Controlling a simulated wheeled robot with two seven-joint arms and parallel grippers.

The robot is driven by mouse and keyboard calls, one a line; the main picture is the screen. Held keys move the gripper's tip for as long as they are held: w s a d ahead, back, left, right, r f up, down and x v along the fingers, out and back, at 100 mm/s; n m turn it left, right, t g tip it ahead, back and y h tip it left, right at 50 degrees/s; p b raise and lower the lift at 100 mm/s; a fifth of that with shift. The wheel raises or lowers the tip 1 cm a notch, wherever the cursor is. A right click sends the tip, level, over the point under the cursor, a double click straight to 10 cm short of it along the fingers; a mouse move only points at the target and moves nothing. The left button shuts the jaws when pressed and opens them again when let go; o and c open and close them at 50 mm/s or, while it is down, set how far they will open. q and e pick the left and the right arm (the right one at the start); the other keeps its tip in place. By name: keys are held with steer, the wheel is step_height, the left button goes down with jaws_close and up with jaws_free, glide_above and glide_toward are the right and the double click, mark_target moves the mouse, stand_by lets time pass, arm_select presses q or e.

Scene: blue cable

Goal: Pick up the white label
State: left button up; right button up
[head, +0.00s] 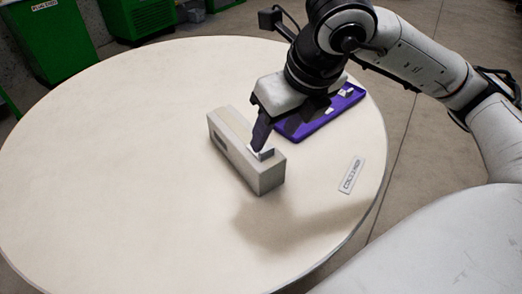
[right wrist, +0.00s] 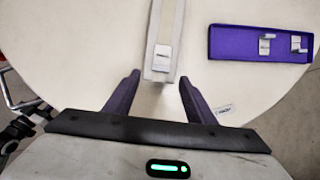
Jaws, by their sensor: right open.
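A white label (head: 351,175) with dark printed text lies flat on the round table, right of the beige box. It also shows in the right wrist view (right wrist: 224,110), just right of the right finger. A small whitish piece (head: 262,154) sits on top of the beige box (head: 231,130), and shows in the right wrist view (right wrist: 161,58) ahead of the fingertips. My right gripper (head: 262,142) is over the near end of the box, pointing down. In the wrist view its dark fingers (right wrist: 159,77) are apart with nothing held between them. My left gripper is not in view.
A purple tray (head: 296,134) with small white pieces (right wrist: 264,43) lies behind the box to the right. The round table (head: 110,150) is clear on the left and front. Green bins (head: 52,38) stand on the floor beyond it.

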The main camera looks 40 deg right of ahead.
mark_target(266, 148)
steer(key=shift+x, duration=0.75)
steer(key=x, duration=0.5)
steer(key=shift+w+d, duration=0.1)
steer(key=shift+w, duration=0.1)
steer(key=shift+c, duration=0.3)
steer(key=c, duration=1.1)
steer(key=shift+r, duration=0.1)
